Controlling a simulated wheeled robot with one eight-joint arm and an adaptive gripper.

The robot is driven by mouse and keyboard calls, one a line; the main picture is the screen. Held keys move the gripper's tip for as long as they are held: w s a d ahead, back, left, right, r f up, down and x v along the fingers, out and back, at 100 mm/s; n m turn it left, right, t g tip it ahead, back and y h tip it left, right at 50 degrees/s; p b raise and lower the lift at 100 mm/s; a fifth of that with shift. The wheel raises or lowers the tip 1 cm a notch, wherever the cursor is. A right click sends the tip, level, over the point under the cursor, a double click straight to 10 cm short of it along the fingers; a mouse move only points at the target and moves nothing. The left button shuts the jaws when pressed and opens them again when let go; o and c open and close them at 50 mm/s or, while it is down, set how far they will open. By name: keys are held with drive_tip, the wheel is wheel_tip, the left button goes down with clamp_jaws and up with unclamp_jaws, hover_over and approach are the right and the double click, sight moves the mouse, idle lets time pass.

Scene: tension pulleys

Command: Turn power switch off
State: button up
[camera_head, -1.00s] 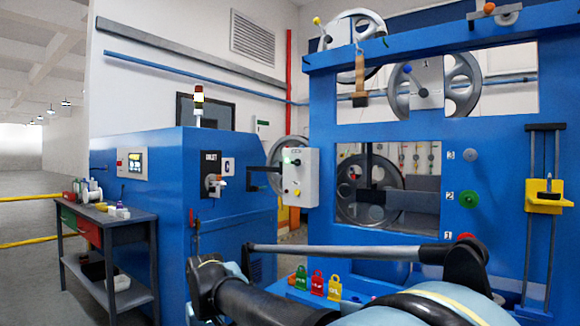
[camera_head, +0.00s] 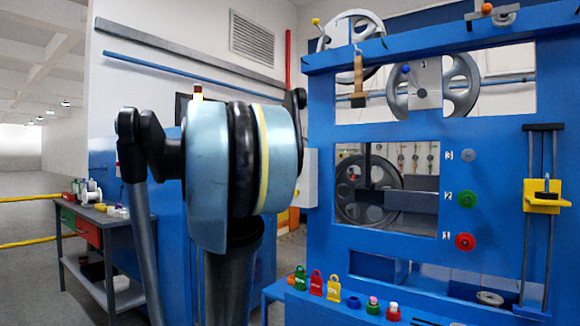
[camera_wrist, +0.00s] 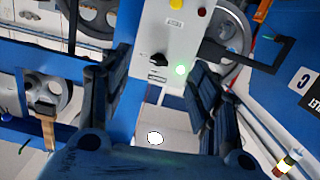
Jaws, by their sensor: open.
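In the wrist view, a light grey control box (camera_wrist: 186,32) shows at the top centre. The gap in depth to the switch cannot be judged, and no contact shows. In the head view, my arm hides most of the control box; only its right edge (camera_head: 309,178) shows.
The blue pulley frame (camera_head: 322,150) is right of my arm in the head view. A side table (camera_head: 125,222) with bottles stands left. Coloured tags (camera_head: 316,282) line a low ledge.

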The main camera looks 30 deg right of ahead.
drive_tip(key=w+d+r, duration=0.2)
drive_tip(key=w+d, duration=0.2)
drive_tip(key=d, duration=0.4)
drive_tip(key=w+d+r+h, duration=0.1)
drive_tip(key=w+d, duration=0.3)
drive_tip(key=d, duration=0.5)
drive_tip(key=shift+w+r+m+t, duration=0.25)
drive_tip(key=shift+r+m+t, duration=0.05)
drive_tip(key=shift+r, duration=0.2)
drive_tip(key=c, duration=1.1)
